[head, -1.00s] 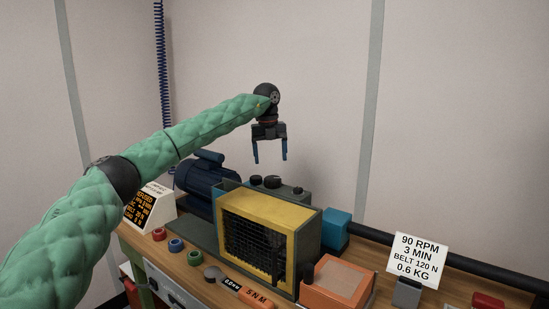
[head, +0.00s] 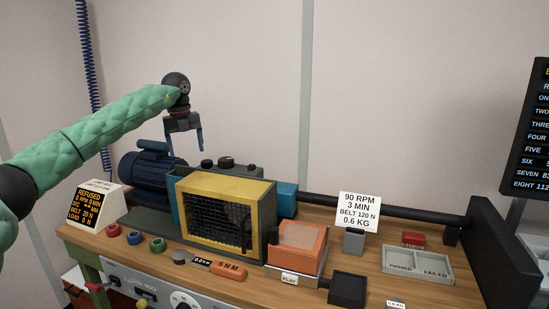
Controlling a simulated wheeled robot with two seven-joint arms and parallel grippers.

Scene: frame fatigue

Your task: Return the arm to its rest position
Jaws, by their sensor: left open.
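My left arm, in a green padded sleeve, comes in from the left in the head view. My left gripper (head: 184,143) is open and empty, with its blue-edged fingers pointing down. It hangs in the air over the back of the bench, in the picture above the dark blue motor (head: 148,171) and the yellow-framed machine (head: 225,186). It appears clear of both. My right gripper is not in view.
The wooden bench (head: 215,281) carries a REFUSED display (head: 92,205), several coloured knobs, an orange box (head: 297,247), a sign card (head: 358,211), a black tray (head: 348,289) and a PASSED/FAILED tray (head: 418,265). A dark scoreboard (head: 529,140) stands at the right.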

